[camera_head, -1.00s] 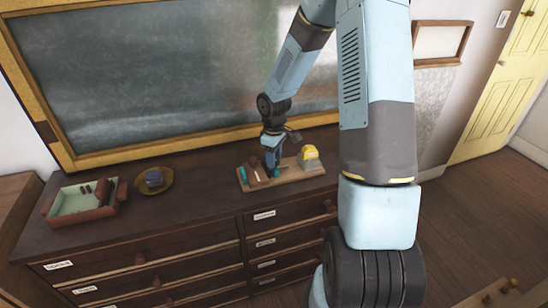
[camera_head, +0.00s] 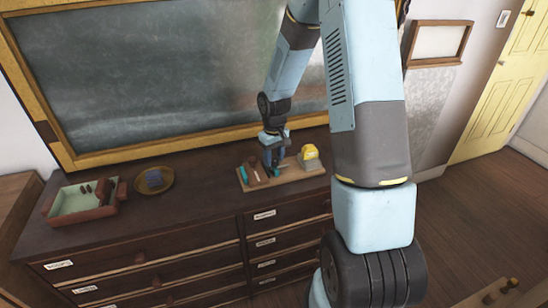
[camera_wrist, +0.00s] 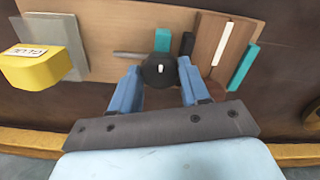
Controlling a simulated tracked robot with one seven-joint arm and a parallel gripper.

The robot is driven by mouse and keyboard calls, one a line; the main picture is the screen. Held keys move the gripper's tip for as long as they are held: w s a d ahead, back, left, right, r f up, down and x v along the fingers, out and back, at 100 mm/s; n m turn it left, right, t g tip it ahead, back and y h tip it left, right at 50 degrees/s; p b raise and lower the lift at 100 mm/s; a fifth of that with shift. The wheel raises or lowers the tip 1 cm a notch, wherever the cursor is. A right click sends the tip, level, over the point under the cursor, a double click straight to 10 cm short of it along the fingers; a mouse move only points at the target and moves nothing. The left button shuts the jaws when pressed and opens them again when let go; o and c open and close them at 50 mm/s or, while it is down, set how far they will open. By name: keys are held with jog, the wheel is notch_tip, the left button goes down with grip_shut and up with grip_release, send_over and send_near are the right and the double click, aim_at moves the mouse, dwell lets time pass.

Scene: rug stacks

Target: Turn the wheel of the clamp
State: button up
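The clamp's wheel (camera_wrist: 154,73) is a dark round knob with a small pale mark at its centre. It sits on a wooden board (camera_wrist: 112,37) on the dresser. In the wrist view, my gripper (camera_wrist: 159,69) has its two blue fingers apart, one on each side of the wheel. The gaps between fingers and wheel are very small, and contact is hard to tell. In the head view, my gripper (camera_head: 273,166) points down at the board (camera_head: 290,177), and the wheel is hard to make out there.
A yellow labelled block (camera_wrist: 30,68) stands by a grey plate at the board's left end in the wrist view. Teal pieces (camera_wrist: 243,68) and a brown block lie at the other end. A tray (camera_head: 78,208) and a bowl (camera_head: 166,187) stand left on the dresser.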

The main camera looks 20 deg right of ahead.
aim_at(274, 159)
jog(key=o, duration=0.4)
notch_tip(274, 159, up, 14)
jog(key=shift+f, duration=0.15)
dwell(0.5)
dwell(0.3)
